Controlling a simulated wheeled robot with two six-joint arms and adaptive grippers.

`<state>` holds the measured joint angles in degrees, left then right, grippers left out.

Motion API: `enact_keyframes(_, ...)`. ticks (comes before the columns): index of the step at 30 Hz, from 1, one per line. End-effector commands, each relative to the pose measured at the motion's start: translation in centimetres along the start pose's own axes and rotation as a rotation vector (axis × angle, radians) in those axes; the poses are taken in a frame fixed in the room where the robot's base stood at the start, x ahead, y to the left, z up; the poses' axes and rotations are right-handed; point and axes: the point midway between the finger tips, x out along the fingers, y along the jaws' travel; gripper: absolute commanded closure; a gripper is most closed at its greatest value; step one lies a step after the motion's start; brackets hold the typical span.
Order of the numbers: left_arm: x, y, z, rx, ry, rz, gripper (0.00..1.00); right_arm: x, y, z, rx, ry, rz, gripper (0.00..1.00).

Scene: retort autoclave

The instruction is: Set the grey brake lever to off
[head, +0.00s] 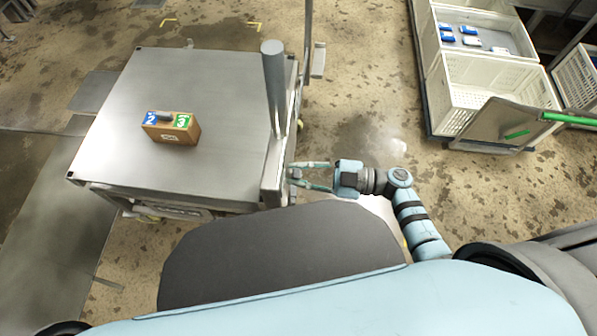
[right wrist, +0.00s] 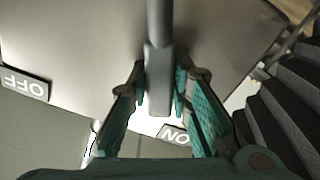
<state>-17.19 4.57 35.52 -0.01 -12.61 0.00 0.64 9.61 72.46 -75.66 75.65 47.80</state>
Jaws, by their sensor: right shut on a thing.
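The grey brake lever (right wrist: 159,75) stands between the two green-padded fingers of my right gripper (right wrist: 159,90) in the right wrist view. The gripper is shut on it. The lever's end lies close to the ON plate (right wrist: 174,134), which is partly covered by the gripper. The OFF plate (right wrist: 25,84) is apart from it at the left. Both plates appear upside down. In the head view my right gripper (head: 293,174) is at the near right corner of the steel cart (head: 225,90); the lever is hard to make out there. My left gripper is not in view.
A small brown box (head: 171,133) with blue and green labels sits on the cart top. A grey post (head: 275,85) rises at the cart's right edge. White crates (head: 480,95) stand at the upper right. Wet floor lies between cart and crates.

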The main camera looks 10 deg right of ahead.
Motion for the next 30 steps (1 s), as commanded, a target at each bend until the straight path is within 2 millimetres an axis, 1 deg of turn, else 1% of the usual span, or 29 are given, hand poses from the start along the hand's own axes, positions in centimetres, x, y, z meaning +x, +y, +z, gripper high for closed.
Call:
enact_keyframes(2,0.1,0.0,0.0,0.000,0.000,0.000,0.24,0.0,0.0,0.1,-0.001,0.000,0.001,1.00)
enact_keyframes(3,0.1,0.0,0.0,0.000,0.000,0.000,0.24,0.0,0.0,0.1,-0.001,0.001,0.001,0.78)
enact_keyframes(5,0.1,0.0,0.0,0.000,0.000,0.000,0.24,0.0,0.0,0.1,-0.001,0.001,0.001,0.68)
enact_keyframes(6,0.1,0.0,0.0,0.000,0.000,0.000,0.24,0.0,0.0,0.1,-0.002,0.001,0.001,0.62)
enact_keyframes(7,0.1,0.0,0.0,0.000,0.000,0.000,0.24,0.0,0.0,0.1,-0.002,0.001,0.001,0.60)
enact_keyframes(14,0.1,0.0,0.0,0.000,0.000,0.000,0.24,0.0,0.0,0.1,-0.002,0.001,0.001,0.60)
enact_keyframes(17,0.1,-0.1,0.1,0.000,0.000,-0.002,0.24,-0.4,0.0,0.1,-0.002,0.000,0.000,0.60)
enact_keyframes(20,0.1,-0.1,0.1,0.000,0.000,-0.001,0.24,-1.9,-0.1,0.1,-0.001,-0.002,-0.001,0.60)
enact_keyframes(23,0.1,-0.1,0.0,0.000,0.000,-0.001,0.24,-4.5,-0.1,0.2,-0.002,-0.004,-0.002,0.60)
enact_keyframes(27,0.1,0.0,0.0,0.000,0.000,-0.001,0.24,-8.5,-0.1,0.2,0.000,-0.003,-0.001,0.60)
enact_keyframes(30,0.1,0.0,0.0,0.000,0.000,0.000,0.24,-10.6,-0.1,0.2,-0.001,-0.002,-0.001,0.60)
